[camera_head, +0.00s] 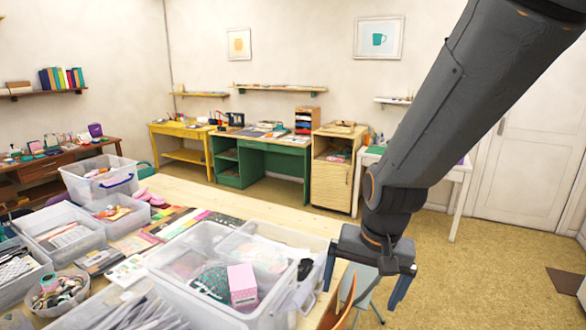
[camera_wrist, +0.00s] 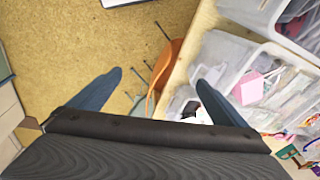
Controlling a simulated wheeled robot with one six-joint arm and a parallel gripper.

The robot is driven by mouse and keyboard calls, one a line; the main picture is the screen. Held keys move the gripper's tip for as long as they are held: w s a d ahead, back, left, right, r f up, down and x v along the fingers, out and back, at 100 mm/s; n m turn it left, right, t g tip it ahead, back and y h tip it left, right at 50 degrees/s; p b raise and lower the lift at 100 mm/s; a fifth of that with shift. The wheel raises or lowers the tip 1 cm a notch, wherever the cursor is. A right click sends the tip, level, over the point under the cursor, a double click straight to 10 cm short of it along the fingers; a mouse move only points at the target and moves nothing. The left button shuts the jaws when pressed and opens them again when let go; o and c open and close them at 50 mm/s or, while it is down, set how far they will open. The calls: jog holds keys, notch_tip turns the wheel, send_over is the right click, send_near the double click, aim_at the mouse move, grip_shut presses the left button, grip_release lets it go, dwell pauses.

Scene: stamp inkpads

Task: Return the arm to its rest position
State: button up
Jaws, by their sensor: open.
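My gripper (camera_head: 364,283) hangs from my dark grey arm at the right of the head view, fingers pointing down. Its two blue-grey fingers are spread wide, with nothing between them. It is by the right edge of the wooden table (camera_head: 318,222), beside the clear plastic bins. In the wrist view my gripper (camera_wrist: 158,92) shows a finger at each side, with the floor, an orange chair and the table edge beyond. No inkpad can be clearly made out near the gripper.
Clear bins (camera_head: 195,292) crowd the near table, one holding a pink box (camera_head: 242,284). An orange chair (camera_wrist: 165,66) stands close to the table edge below the gripper. A green desk (camera_head: 262,150) and a wooden cabinet (camera_head: 331,187) stand farther back.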

jog(key=s+d+f+n, duration=0.1)
jog(key=s+d+n, duration=0.2)
jog(key=d, duration=0.3)
notch_tip(320, 180, down, 11)
jog(key=b, duration=0.9)
jog(key=shift+w+a+h+b, duration=0.15)
jog(key=shift+w+h+b, duration=0.2)
jog(key=shift+w+h, duration=0.1)
jog(key=shift+o, duration=0.4)
jog(key=shift+f+g, duration=0.2)
jog(key=shift+g, duration=0.1)
